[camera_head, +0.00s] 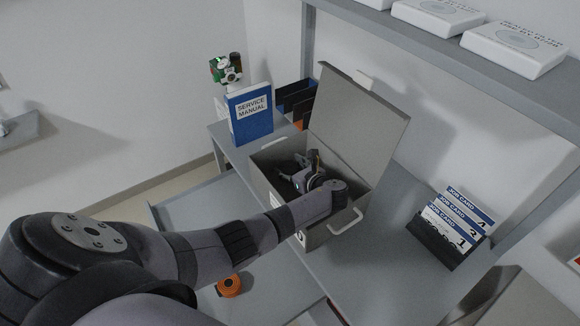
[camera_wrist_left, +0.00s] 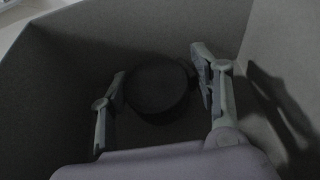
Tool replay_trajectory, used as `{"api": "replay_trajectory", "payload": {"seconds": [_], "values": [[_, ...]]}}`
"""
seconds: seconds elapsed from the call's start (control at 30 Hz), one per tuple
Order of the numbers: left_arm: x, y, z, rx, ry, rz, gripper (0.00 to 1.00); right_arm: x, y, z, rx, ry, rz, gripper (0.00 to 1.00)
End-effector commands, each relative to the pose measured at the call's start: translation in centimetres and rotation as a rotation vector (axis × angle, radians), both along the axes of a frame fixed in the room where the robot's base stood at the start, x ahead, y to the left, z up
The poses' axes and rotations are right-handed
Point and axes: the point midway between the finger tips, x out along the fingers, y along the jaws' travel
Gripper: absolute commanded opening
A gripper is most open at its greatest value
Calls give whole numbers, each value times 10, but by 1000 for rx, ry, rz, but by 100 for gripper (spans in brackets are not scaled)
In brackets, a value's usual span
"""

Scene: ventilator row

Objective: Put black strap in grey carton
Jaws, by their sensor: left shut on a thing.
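The grey carton (camera_head: 330,232) stands on the grey bench with its lid (camera_head: 358,115) raised at the back. My left arm reaches over its front and my left gripper (camera_head: 297,172) is down inside it. In the left wrist view my left gripper (camera_wrist_left: 160,85) is shut on the black strap (camera_wrist_left: 158,88), a dark round coil between the two fingers. The carton's inner walls (camera_wrist_left: 60,75) surround it there. Whether the strap touches the carton floor I cannot tell. In the head view the strap is hard to make out against the dark interior. My right gripper is not in view.
A blue service manual (camera_head: 250,115) stands left of the carton, near a green and white device (camera_head: 226,70). Job cards (camera_head: 452,220) stand in a black holder at right. An orange round object (camera_head: 229,286) lies in front. White boxes (camera_head: 515,45) sit on the shelf above.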

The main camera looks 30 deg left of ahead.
Motion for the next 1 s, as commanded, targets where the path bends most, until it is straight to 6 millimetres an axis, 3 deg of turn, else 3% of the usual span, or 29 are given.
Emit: {"api": "replay_trajectory", "payload": {"seconds": [0.1, 0.13, 0.4, 0.7, 0.87, 1.0], "values": [[0, 0, -1, 1, -1, -1, 28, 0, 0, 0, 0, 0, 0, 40], [0, 0, -1, 0, 0, 0, 58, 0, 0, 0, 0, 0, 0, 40], [0, 0, -1, 0, 0, 0, 76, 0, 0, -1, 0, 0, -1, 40], [0, 0, 0, 0, 0, 0, 77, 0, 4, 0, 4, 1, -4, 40], [0, 0, 16, -1, -1, -1, 77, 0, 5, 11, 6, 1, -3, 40], [-9, -23, 20, -4, -1, -2, 77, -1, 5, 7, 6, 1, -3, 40]]}}
